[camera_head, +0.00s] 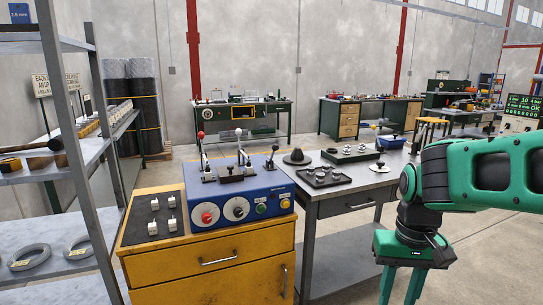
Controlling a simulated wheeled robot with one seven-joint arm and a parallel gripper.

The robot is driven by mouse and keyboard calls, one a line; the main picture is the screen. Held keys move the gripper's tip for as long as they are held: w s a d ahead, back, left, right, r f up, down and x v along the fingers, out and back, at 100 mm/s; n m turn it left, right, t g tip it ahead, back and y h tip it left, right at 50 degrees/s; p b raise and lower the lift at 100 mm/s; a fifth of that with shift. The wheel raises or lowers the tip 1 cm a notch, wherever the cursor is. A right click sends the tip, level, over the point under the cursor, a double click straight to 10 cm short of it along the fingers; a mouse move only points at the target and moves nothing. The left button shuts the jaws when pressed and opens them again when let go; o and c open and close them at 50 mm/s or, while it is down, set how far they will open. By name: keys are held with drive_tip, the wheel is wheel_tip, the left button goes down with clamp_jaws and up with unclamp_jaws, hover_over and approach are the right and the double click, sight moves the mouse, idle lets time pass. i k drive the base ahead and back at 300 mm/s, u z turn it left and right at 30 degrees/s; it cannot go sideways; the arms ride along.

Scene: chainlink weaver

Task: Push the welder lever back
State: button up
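The blue welder (268,190) sits on top of a yellow cabinet at centre left. Several upright levers rise from its top: one has a red ball (201,135), one a white ball (239,132) and one a dark ball (274,149). I cannot tell which of them is the welder lever.
The yellow cabinet (210,265) has a dark pad with several small white-topped switches left of the welder. A grey table (345,202) with black trays and small parts adjoins on the right. Metal shelving (75,170) stands at the left. Open floor lies at the lower right.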

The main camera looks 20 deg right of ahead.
sight(274, 147)
drive_tip(key=u, duration=0.25)
drive_tip(key=i, duration=1.4)
drive_tip(key=z, duration=0.35)
